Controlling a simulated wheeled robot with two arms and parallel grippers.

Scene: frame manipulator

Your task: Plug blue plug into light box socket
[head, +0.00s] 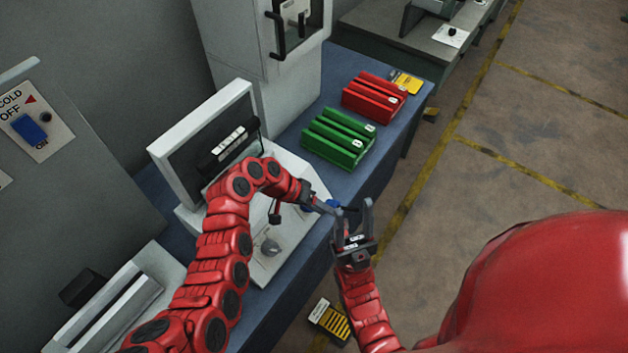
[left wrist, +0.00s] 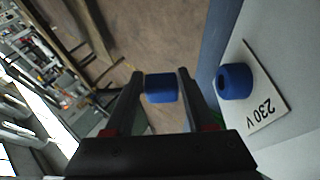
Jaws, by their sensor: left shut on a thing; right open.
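My left gripper (head: 327,207) is shut on a small blue plug (left wrist: 161,88), held between its fingertips above the front right part of the light-coloured box (head: 268,268). In the head view the plug (head: 333,203) is partly hidden by the fingers. A round blue socket (left wrist: 235,80) with a dark hole sits on a white plate marked 230 V, to the right of the plug in the left wrist view. The plug and socket are apart. My right gripper (head: 353,210) is open and empty, close beside the left gripper in the head view.
Green (head: 338,138) and red (head: 374,97) slotted blocks stand on the blue table (head: 375,178) behind the grippers. A framed screen (head: 205,135) rises at the back of the light box. A grey panel with a blue switch (head: 29,128) is at left. Open floor lies right.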

